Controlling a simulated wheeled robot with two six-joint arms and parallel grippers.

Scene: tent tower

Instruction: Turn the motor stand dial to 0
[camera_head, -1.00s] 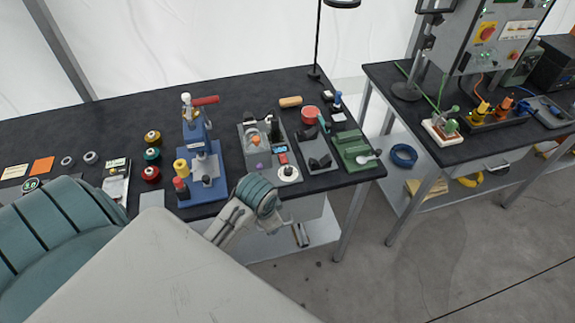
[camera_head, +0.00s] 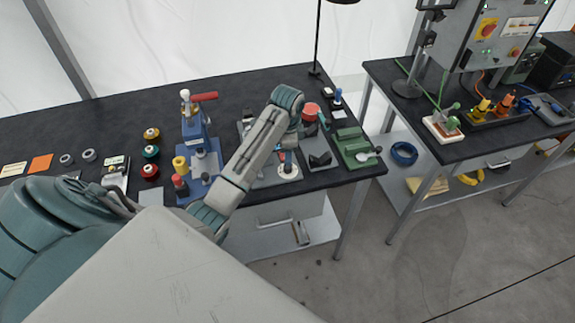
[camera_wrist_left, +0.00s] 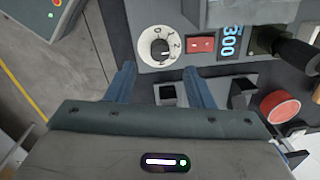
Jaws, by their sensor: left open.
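The motor stand (camera_head: 262,184) is a grey unit at the front of the dark bench, partly hidden behind my left arm in the head view. Its white round dial (camera_head: 289,172) sits at the front right corner. In the left wrist view the dial (camera_wrist_left: 144,46) has a dark knob in its middle and printed numbers; the exact setting is hard to read. A red switch (camera_wrist_left: 201,45) and a blue display reading 300 (camera_wrist_left: 229,42) sit beside it. My left gripper (camera_wrist_left: 160,70) is open and empty, its blue fingers just short of the dial, apart from it. My right gripper is not in view.
A blue press (camera_head: 196,160) with a red handle stands left of the stand. A dark tray (camera_head: 318,150), a green block (camera_head: 352,146) and a red round thing (camera_head: 310,111) lie to the right. Coloured spools (camera_head: 150,152) stand further left. A second bench (camera_head: 465,155) is beyond a gap.

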